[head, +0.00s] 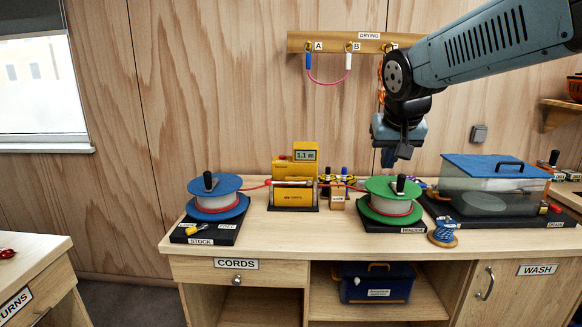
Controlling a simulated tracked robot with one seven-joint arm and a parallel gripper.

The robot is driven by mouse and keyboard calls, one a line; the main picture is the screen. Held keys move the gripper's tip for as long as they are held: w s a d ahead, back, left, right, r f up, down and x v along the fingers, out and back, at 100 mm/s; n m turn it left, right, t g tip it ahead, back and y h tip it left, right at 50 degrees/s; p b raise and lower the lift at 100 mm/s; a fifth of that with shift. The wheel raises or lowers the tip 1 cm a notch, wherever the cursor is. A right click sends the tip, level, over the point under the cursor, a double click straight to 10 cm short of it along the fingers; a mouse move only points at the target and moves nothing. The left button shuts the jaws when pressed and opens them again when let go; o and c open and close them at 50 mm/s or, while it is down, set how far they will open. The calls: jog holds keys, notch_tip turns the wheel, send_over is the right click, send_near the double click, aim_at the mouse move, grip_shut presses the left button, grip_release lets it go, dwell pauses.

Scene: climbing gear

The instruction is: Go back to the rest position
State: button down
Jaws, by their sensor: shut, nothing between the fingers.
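My gripper (389,158) hangs from my blue-grey arm at the upper right of the head view, pointing down. Its fingers are together and empty, in the air above the back right of the workbench (268,232). The green spool (393,187) marked WINDER stands below it, apart from the gripper. A red cord runs from the blue spool (215,183) marked STOCK, through the yellow measuring device (293,196), to the green spool.
A blue-lidded clear tank (486,184) stands right of the green spool. The DRYING rail (335,43) on the wall holds a pink cord (328,82); my arm partly covers its right end. A blue coiled cord (443,233) lies near the bench front. A blue box (377,284) sits below.

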jog(key=s+d+f, duration=0.1)
jog(key=s+f, duration=0.1)
jog(key=s, duration=0.6)
jog(key=s+d+f, duration=0.1)
jog(key=s+f, duration=0.2)
jog(key=s, duration=0.6)
jog(key=shift+s+d+f+n+g+y, duration=0.2)
jog(key=shift+d+f+n+g+y, duration=0.1)
jog(key=shift+d+f+y, duration=0.1)
